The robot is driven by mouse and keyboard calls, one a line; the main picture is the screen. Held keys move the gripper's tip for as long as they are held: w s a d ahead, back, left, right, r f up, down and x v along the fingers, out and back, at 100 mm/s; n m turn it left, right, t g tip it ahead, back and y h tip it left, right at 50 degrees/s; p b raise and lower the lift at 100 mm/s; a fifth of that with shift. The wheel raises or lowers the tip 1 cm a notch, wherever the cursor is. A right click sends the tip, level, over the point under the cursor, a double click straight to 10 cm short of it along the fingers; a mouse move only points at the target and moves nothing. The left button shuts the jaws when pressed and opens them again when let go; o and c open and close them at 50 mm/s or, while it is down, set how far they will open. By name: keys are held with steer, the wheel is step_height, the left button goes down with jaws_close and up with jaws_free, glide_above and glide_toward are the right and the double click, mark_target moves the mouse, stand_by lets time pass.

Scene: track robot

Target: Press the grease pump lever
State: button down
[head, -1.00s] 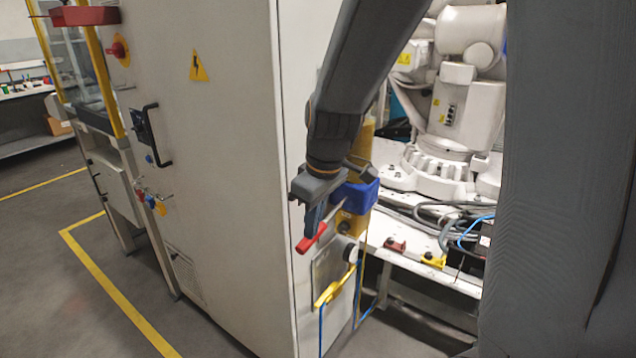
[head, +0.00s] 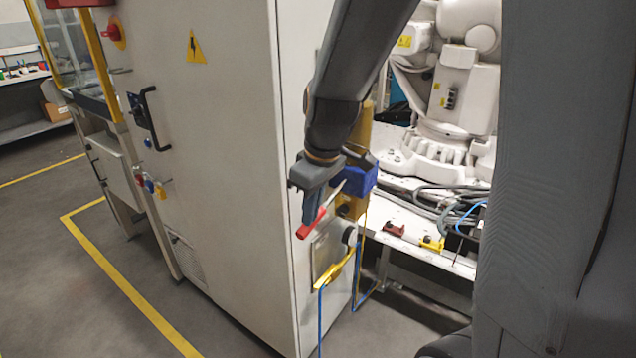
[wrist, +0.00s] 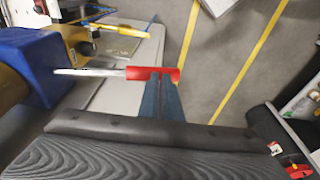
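The grease pump is a blue block (head: 356,179) with a yellow-brown cylinder (head: 362,128) above it, on the cabinet's right side. Its lever is a thin metal rod with a red handle (head: 311,225), slanting down to the left in the head view. In the wrist view the red handle (wrist: 152,74) lies across the tips of my gripper (wrist: 160,84). The fingers are close together and appear shut, against the handle and not around it. In the head view my gripper (head: 312,207) points down at the handle. The exact contact is partly hidden.
A tall grey cabinet (head: 215,130) stands close left of my gripper. A yellow bracket (head: 333,268) with a blue hose is below the lever. A white robot arm (head: 450,100) stands on a base plate to the right. Floor at the front left is clear.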

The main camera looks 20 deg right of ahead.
steer(key=s+a+p+v, duration=0.1)
steer(key=p+v, duration=0.1)
steer(key=v, duration=1.1)
steer(key=shift+s+a+r, duration=0.3)
steer(key=shift+s+a, duration=0.05)
steer(key=shift+a, duration=0.15)
stand_by(0.5)
steer(key=s+d+f+m, duration=0.1)
steer(key=s+f+m, duration=0.2)
steer(key=f, duration=0.4)
steer(key=s+d+f+m+g+h, duration=0.1)
steer(key=s+d+f+m, duration=0.1)
steer(key=s+f+m, duration=0.2)
step_height(320, 180, down, 3)
steer(key=shift+s+d+f, duration=0.15)
steer(key=shift+s+d, duration=0.05)
steer(key=shift+s, duration=0.9)
